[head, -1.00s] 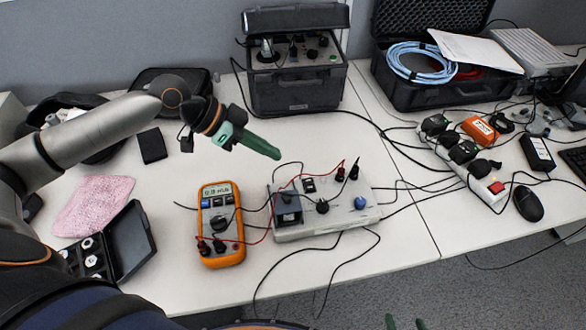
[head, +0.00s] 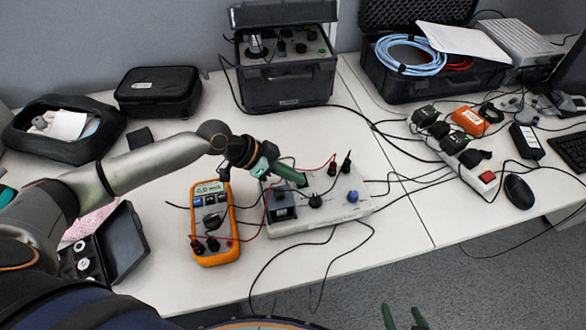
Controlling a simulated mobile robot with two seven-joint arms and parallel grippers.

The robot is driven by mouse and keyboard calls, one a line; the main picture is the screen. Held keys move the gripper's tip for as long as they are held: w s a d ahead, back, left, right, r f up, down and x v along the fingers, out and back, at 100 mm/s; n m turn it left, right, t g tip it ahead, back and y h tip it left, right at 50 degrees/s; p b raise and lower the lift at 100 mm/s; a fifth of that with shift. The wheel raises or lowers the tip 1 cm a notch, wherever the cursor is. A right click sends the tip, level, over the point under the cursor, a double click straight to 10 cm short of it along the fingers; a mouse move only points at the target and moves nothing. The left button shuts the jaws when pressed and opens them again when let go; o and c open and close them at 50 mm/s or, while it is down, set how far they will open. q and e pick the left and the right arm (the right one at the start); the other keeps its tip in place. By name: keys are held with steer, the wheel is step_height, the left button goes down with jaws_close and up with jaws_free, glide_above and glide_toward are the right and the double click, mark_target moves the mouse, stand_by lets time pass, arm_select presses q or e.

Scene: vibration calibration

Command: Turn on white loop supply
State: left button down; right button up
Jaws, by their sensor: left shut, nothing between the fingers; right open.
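The white loop supply (head: 337,212) is a light grey-white box with a sloped top on the middle of the table. On its top are a small dark meter (head: 281,205), a black knob (head: 315,201), a blue knob (head: 353,196) and red and black plugs (head: 332,166). My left gripper (head: 302,181) is shut and empty, its green fingertips over the back left part of the box. They hide part of the top, including any switch behind them; I cannot tell whether they touch. My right gripper (head: 403,318) shows its open green fingertips at the bottom edge, away from the table.
An orange multimeter (head: 214,240) stands left of the supply, with red and black leads between them. A black calibrator case (head: 287,78) is behind. A power strip (head: 455,158) and mouse (head: 519,191) are at right. Cables cross the tabletop.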

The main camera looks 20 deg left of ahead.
arm_select(q)
steer(key=shift+s+f, duration=0.1)
steer(key=shift+f, duration=0.2)
stand_by(0.4)
steer(key=shift+w+a+r+b, duration=0.15)
steer(key=shift+w+a+b, duration=0.25)
steer(key=shift+w, duration=0.3)
